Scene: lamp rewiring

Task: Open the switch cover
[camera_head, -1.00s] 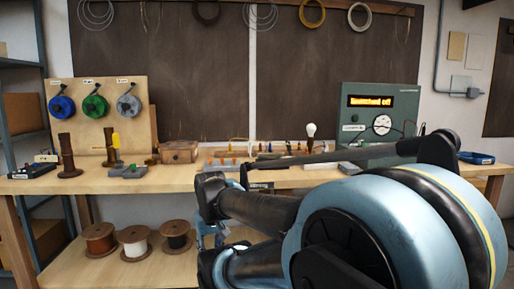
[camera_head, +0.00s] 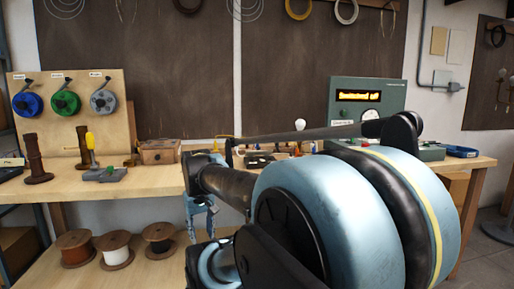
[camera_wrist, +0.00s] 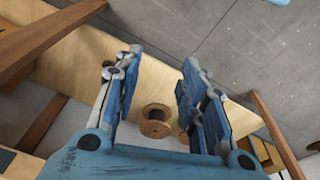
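The grey-green panel box (camera_head: 345,112) with a lit orange display (camera_head: 371,96) stands at the back right of the workbench. A round white dial shows below the display, partly hidden by my arm. I cannot make out a switch cover; it is too small or hidden behind my arm. In the wrist view my gripper (camera_wrist: 158,66) is open, its two blue fingers apart with nothing held between them. In the head view only part of it shows below my arm, in front of the bench and left of the panel box.
The workbench (camera_head: 60,190) carries a rack of blue, green and grey spools (camera_head: 65,103), a small wooden box (camera_head: 160,151) and a yellow-handled tool (camera_head: 91,148). Wire spools (camera_head: 116,247) stand on the lower shelf. A blue tray (camera_head: 461,152) lies at the bench's right end.

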